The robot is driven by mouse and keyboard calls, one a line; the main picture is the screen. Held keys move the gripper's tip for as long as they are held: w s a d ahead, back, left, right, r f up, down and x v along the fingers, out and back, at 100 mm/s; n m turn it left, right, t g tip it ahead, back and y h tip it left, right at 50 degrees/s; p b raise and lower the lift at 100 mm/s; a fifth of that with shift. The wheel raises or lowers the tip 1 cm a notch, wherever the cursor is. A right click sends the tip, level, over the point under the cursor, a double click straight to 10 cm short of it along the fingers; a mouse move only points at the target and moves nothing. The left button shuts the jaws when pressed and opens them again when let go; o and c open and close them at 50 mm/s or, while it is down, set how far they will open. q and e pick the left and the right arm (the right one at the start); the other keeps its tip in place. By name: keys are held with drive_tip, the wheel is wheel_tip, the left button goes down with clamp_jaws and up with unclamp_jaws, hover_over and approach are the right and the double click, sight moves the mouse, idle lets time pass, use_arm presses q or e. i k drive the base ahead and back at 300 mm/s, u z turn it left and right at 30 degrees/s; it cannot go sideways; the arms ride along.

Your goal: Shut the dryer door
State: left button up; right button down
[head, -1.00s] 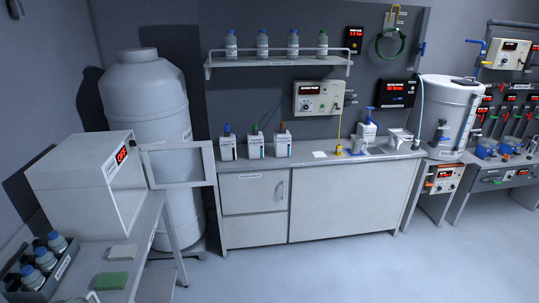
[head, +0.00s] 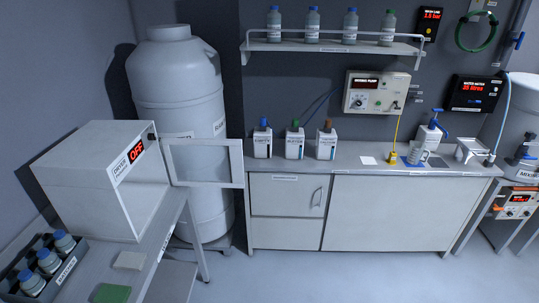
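The dryer (head: 95,178) is a white box on the side bench at the left, with a red "OFF" display on its front. Its door (head: 204,162), a pale frame with a clear pane, stands open, swung out to the right from the dryer's front. The inside of the dryer is turned away from me and hidden. Neither of my grippers shows in the head view.
A large grey tank (head: 180,100) stands behind the door. A crate (head: 62,278) of blue-capped bottles, a green pad (head: 112,293) and a pale block (head: 129,260) lie on the side bench. A long counter (head: 350,160) runs along the back wall. Floor right of the side bench is clear.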

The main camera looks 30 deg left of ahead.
sight(235, 146)
drive_tip(key=u, duration=0.1)
drive_tip(key=i, duration=0.9)
drive_tip(key=u, duration=1.1)
drive_tip(key=i, duration=0.7)
drive_tip(key=u, duration=0.7)
